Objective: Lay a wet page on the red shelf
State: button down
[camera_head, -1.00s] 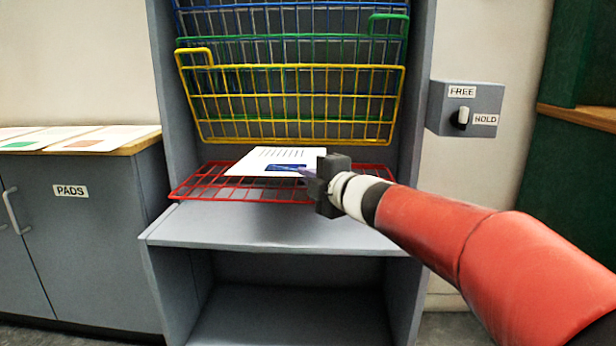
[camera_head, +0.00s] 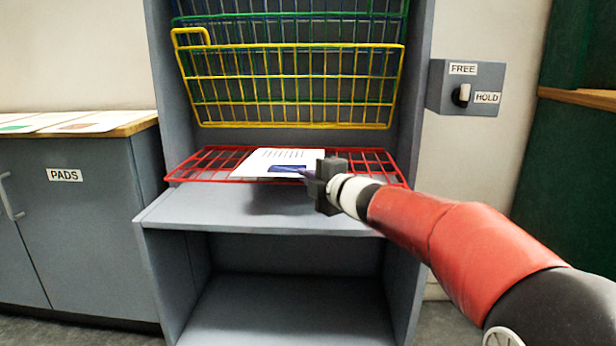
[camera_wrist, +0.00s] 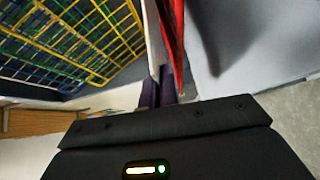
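A white page (camera_head: 283,157) with printed lines and a dark blue patch is flat over the red wire shelf (camera_head: 218,165). My gripper (camera_head: 306,175) is shut on the page's front right edge, reaching in from the right. In the wrist view, the page (camera_wrist: 153,35) shows nearly edge-on between the dark fingers (camera_wrist: 160,92), close alongside the red shelf (camera_wrist: 174,30). I cannot tell whether the page touches the wires. The red shelf is lowered flat; part of it is hidden by the page and my gripper.
A yellow wire shelf (camera_head: 290,88) is tilted up above the red one, with green and blue shelves behind it. A grey ledge (camera_head: 240,217) lies below. A FREE/HOLD switch box (camera_head: 466,87) is at right. A PADS cabinet (camera_head: 70,215) with pages on top is at left.

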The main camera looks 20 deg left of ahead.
jog(key=c, duration=0.8)
grip_release()
jog(key=shift+o, duration=0.2)
jog(key=shift+f, duration=0.1)
jog(key=shift+f, duration=1.35)
jog(key=shift+s, duration=0.1)
jog(key=s+d, duration=0.2)
jog(key=s, duration=0.6)
jog(key=shift+s, duration=0.3)
